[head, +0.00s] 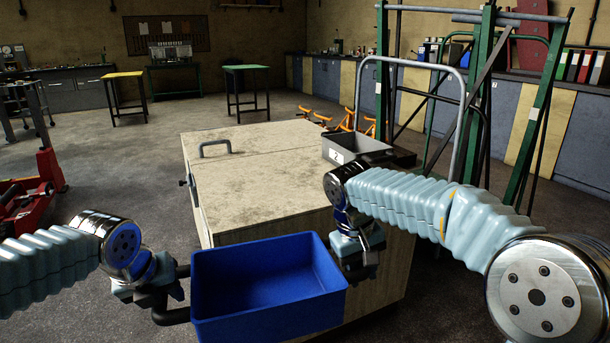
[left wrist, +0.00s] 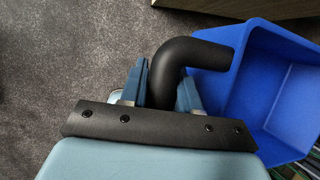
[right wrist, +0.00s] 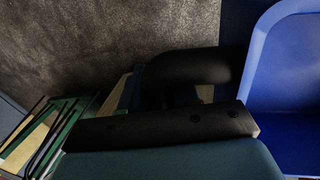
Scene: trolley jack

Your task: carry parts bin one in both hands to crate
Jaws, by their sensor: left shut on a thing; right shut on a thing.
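The blue parts bin (head: 268,270) is in front of me in the head view, in the air at the near side of the wooden crate (head: 255,165). Its inside looks empty. My left gripper (head: 168,297) is shut on the bin's black left handle, which shows curved between the fingers in the left wrist view (left wrist: 185,60). My right gripper (head: 355,262) is at the bin's right side, shut on its other black handle (right wrist: 195,68), dark in the right wrist view. The crate has a pale worn top with a grey handle (head: 214,146).
A grey bin labelled 2 (head: 355,150) stands at the crate's far right corner. A trolley's grey hoop (head: 408,62) and green steel frames (head: 540,110) stand behind it. A red jack (head: 35,190) is at left. Most of the crate top is bare.

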